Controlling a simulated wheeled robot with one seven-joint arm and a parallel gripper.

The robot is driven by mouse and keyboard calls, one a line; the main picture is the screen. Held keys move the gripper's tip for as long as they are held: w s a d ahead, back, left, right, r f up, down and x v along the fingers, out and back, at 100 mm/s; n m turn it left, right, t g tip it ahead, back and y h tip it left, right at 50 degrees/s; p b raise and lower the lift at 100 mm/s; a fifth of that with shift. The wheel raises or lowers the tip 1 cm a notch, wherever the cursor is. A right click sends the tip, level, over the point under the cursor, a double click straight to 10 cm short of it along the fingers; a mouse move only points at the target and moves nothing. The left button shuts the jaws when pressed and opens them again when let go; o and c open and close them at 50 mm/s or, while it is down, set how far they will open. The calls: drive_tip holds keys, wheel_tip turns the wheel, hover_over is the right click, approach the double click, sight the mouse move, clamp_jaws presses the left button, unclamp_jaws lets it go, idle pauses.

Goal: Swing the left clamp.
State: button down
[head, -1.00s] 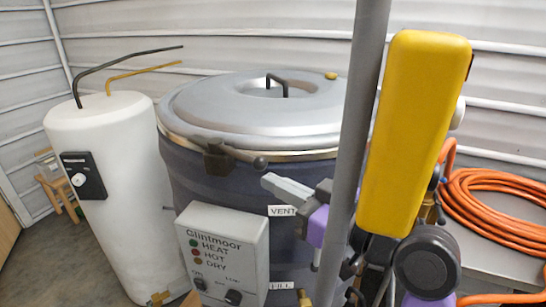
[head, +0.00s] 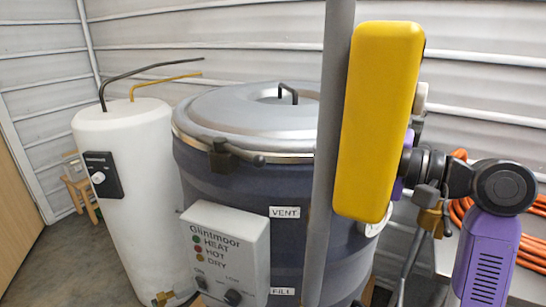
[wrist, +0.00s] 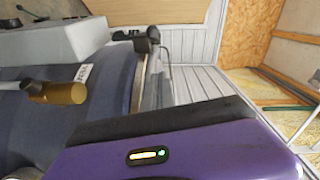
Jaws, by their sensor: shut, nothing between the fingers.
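The clamp (head: 228,156) is a dark bracket with a bar handle ending in a round knob. It sits on the front rim of the dark blue drum's grey lid (head: 225,110), with the handle pointing right along the rim. A dark bracket with a knob, likely the same clamp (wrist: 147,42), shows in the wrist view beyond my gripper, apart from it. My gripper's purple housing (wrist: 180,150) fills the bottom of the wrist view; its fingertips do not show there. In the head view my yellow arm link hides the gripper. Nothing shows held.
A control box (head: 228,250) stands before the drum. A white tank (head: 125,170) with bent pipes stands left. A grey upright pole (head: 330,150) crosses the drum's right side. An orange hose (head: 530,255) lies right. A brass-coloured fitting (wrist: 60,92) sticks out in the wrist view.

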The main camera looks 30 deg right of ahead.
sight(260, 155)
drive_tip(key=shift+w+a+f+p, duration=0.2)
drive_tip(key=shift+w+a+p, duration=0.35)
drive_tip(key=shift+w+a, duration=0.8)
drive_tip(key=shift+w+a+f+p, duration=0.2)
drive_tip(key=shift+w+a+p, duration=0.35)
drive_tip(key=shift+w+a, duration=0.8)
drive_tip(key=shift+w+a+f+p, duration=0.2)
drive_tip(key=shift+w+a+p, duration=0.5)
drive_tip(key=shift+a, duration=1.15)
drive_tip(key=shift+a, duration=0.1)
drive_tip(key=shift+s+a+p, duration=0.3)
drive_tip(key=shift+a+p, duration=0.25)
drive_tip(key=shift+a, duration=0.05)
drive_tip(key=shift+w+d, duration=0.1)
